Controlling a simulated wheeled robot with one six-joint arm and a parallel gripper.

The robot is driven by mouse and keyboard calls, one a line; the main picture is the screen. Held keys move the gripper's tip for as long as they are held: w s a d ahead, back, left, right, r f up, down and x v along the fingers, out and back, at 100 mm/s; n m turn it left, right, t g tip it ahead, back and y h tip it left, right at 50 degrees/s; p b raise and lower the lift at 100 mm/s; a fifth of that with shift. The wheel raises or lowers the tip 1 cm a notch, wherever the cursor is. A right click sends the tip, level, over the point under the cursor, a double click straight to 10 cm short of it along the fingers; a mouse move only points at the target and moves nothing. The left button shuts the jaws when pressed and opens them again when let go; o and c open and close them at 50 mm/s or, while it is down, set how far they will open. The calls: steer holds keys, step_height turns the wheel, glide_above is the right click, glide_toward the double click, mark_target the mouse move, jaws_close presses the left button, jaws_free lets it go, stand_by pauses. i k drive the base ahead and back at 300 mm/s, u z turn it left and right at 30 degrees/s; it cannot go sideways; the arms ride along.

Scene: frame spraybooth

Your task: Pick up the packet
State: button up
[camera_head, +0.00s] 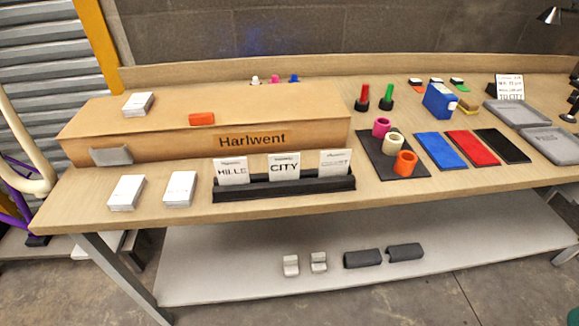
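Three white packet-like stacks show at the left of the workbench. One white packet (138,104) lies on top of the long brown cardboard box (290,103). A second white packet (127,193) and a third white packet (180,189) lie side by side on the bench in front of the box. I cannot tell which of them the task's packet is. A blue box-like container (440,101) stands farther right. My gripper is not in view.
A black holder (284,190) with cards reading HILLS and CITY stands at the bench's front edge. Coloured rings (405,164) stand on a dark mat, beside blue (440,151), red and black mats. Grey trays (550,145) lie at right. A lower shelf (360,285) holds several small parts.

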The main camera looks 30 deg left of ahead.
mark_target(139, 104)
steer(key=u, duration=2.8)
steer(key=i, duration=1.8)
steer(key=z, duration=0.1)
